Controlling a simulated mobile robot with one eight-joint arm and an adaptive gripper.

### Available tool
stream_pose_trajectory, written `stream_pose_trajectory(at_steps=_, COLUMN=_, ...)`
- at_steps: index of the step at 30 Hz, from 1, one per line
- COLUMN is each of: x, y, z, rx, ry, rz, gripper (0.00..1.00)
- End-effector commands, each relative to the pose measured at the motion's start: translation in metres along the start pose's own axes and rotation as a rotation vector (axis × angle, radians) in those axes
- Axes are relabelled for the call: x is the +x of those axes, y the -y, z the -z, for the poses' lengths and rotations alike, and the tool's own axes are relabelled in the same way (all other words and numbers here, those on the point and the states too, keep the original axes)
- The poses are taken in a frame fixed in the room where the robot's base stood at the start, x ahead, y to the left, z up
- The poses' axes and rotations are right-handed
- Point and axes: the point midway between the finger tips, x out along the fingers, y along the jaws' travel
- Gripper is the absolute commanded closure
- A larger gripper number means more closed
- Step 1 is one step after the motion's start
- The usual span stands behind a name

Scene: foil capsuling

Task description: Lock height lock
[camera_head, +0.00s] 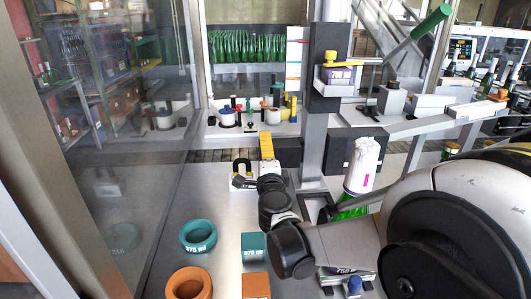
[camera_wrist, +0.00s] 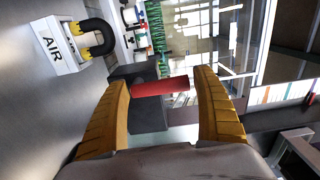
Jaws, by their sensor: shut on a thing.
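My gripper (camera_head: 266,143) reaches away from me beside the grey column (camera_head: 318,110) of the capsuling machine. In the wrist view its two yellow fingers (camera_wrist: 163,88) stand on either side of a red handle (camera_wrist: 160,87) and are shut on it; the handle spans the gap between the fingertips. It looks like the height lock's handle. Dark blocks (camera_wrist: 150,118) lie just behind it. The head view does not show the red handle; my gripper seems to hide it. Higher on the column are a yellow lever (camera_head: 335,61) and a long green-gripped lever (camera_head: 430,20).
A white AIR box (camera_wrist: 58,52) with a black loop stands close to my gripper. A teal ring (camera_head: 198,236), an orange ring (camera_head: 188,284), a teal block (camera_head: 254,246) and an orange block (camera_head: 256,285) are on the bench. A glass panel (camera_head: 130,150) closes the left side.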

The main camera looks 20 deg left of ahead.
Motion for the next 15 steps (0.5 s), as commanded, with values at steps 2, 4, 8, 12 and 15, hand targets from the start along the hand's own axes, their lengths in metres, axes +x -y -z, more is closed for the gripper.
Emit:
stream_pose_trajectory(at_steps=2, x=-0.0003, y=-0.0002, z=-0.0015, rx=0.0, ry=0.003, rz=0.0, gripper=0.62)
stream_pose_trajectory(at_steps=4, x=-0.0003, y=-0.0002, z=-0.0015, rx=0.0, ry=0.003, rz=0.0, gripper=0.12)
stream_pose_trajectory(at_steps=8, x=-0.0003, y=-0.0002, z=-0.0012, rx=0.0, ry=0.002, rz=0.0, gripper=0.0)
stream_pose_trajectory(at_steps=12, x=-0.0006, y=-0.0002, z=-0.0008, rx=0.001, ry=0.002, rz=0.0, gripper=0.0)
stream_pose_trajectory(at_steps=15, x=-0.006, y=0.0, z=-0.0009, rx=0.001, ry=0.002, rz=0.0, gripper=0.0)
